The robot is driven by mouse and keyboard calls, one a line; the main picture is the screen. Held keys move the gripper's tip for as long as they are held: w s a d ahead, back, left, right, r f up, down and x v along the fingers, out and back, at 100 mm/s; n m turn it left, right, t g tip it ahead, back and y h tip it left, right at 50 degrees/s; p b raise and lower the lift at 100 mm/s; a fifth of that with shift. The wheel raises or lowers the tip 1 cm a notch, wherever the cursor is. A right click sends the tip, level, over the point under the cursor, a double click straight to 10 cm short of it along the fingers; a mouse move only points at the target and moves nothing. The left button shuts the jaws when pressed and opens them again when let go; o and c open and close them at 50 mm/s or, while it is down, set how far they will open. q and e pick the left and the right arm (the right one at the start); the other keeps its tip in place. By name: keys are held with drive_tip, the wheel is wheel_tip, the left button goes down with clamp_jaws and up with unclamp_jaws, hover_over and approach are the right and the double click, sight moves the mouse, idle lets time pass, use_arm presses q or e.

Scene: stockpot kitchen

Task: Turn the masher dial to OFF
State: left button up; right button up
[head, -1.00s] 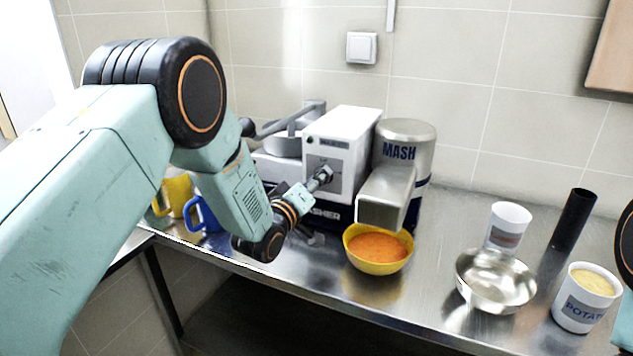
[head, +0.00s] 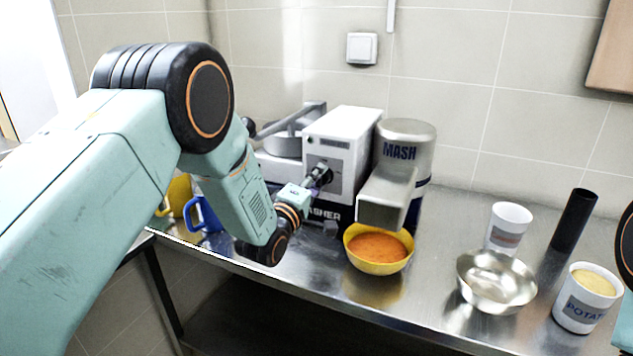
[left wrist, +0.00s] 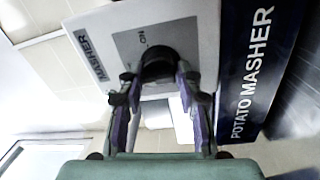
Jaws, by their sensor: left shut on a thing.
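The potato masher (head: 343,128) stands on the steel counter, with a white control box and a steel mashing cylinder marked MASH. Its dark round dial (left wrist: 158,62) sits on a grey panel on the box's front; the word ON is readable beside it in the left wrist view. My left gripper (head: 322,176) is at that panel, shut on the dial; its two fingers (left wrist: 158,84) lie on either side of the knob in the left wrist view. The gripper covers much of the dial, and I cannot read its pointer or an OFF mark. My right gripper is out of view.
A yellow bowl of orange mash (head: 378,248) stands under the masher's spout. A steel bowl (head: 497,282), a white cup (head: 509,228), a black cylinder (head: 573,221) and a potato tub (head: 587,298) stand to the right. Blue (head: 203,214) and yellow (head: 178,193) mugs are at the left.

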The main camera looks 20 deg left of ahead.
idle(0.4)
use_arm(q)
drive_tip(key=o, duration=1.1)
drive_tip(key=shift+o, duration=0.2)
drive_tip(key=s+a, duration=0.2)
drive_tip(key=s, duration=1)
drive_tip(key=shift+f, duration=0.35)
drive_tip(key=shift+w, duration=0.1)
